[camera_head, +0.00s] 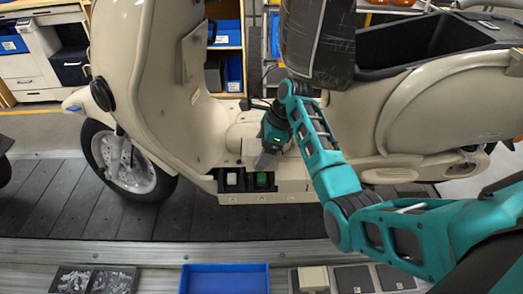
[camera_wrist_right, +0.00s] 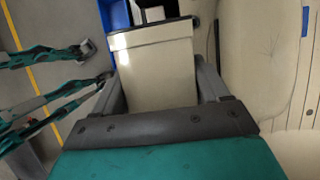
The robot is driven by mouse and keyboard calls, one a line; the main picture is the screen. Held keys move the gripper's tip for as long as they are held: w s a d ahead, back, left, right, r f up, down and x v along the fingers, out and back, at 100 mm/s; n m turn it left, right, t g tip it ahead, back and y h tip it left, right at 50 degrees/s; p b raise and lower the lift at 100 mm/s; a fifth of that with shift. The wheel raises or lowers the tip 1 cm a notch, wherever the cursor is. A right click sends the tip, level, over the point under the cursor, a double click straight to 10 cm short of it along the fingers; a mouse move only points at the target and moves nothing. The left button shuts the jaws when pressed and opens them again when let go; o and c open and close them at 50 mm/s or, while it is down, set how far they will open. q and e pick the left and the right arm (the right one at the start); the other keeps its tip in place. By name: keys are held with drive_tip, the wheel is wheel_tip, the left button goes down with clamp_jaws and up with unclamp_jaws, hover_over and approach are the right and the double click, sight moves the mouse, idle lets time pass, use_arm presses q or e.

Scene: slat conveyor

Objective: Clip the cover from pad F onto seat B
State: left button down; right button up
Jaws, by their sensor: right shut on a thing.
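My right gripper (camera_head: 268,160) points down at the scooter's low footboard side, just above the dark openings there. In the right wrist view its grey fingers (camera_wrist_right: 158,90) are shut on a cream cover (camera_wrist_right: 155,68), held from both sides. Below the gripper, one dark opening shows a white block (camera_head: 232,179) and another a green block (camera_head: 263,180). A cream panel (camera_head: 292,186) lies to their right. No letters are readable, so I cannot tell which is seat B or pad F. My left gripper is not in view.
The cream scooter (camera_head: 160,90) stands on the slat conveyor (camera_head: 60,205). At the near edge are a blue tray (camera_head: 225,280), a bin of small metal parts (camera_head: 95,280), dark pads (camera_head: 353,279) and a cream piece (camera_head: 313,277). Teal arm-like parts (camera_wrist_right: 40,60) show in the wrist view.

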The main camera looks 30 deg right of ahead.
sight(259, 176)
drive_tip(key=shift+f, duration=0.15)
drive_tip(key=shift+f+b, duration=0.3)
drive_tip(key=shift+f, duration=0.9)
drive_tip(key=shift+f+b, duration=0.8)
drive_tip(key=shift+f, duration=1.75)
drive_tip(key=shift+f, duration=0.1)
drive_tip(key=shift+f+p, duration=0.25)
drive_tip(key=shift+p, duration=0.1)
drive_tip(key=shift+p, duration=0.4)
drive_tip(key=shift+f+p, duration=0.2)
drive_tip(key=shift+p, duration=0.15)
